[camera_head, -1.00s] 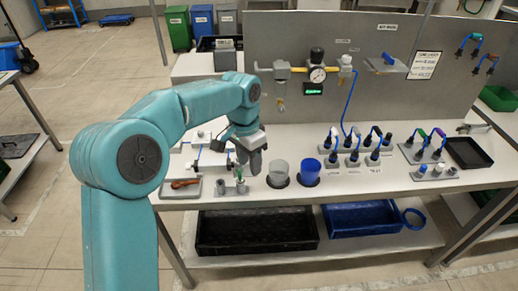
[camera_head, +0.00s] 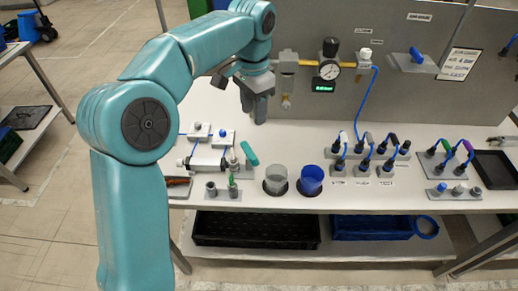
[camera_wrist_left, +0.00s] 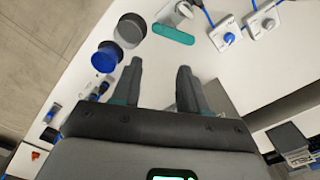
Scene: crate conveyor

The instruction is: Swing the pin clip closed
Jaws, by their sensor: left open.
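A short teal bar (camera_head: 249,153), which may be the pin clip, sits at the right end of a small cylinder unit (camera_head: 208,164). It also shows in the left wrist view (camera_wrist_left: 173,33), slanting out from a grey-white fitting; whether it is fully seated cannot be told. My left gripper (camera_head: 260,118) hangs behind and above the bar, apart from it. In the left wrist view its two dark fingers (camera_wrist_left: 160,78) are spread with nothing between them. My right gripper is not in view.
A grey cup (camera_head: 276,179) and a blue cup (camera_head: 311,180) stand right of the bar. A block with a green-tipped part (camera_head: 233,188) is in front. A gauge and regulator (camera_head: 329,69) hang on the back panel. Blue-hosed connectors (camera_head: 368,155) stand to the right.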

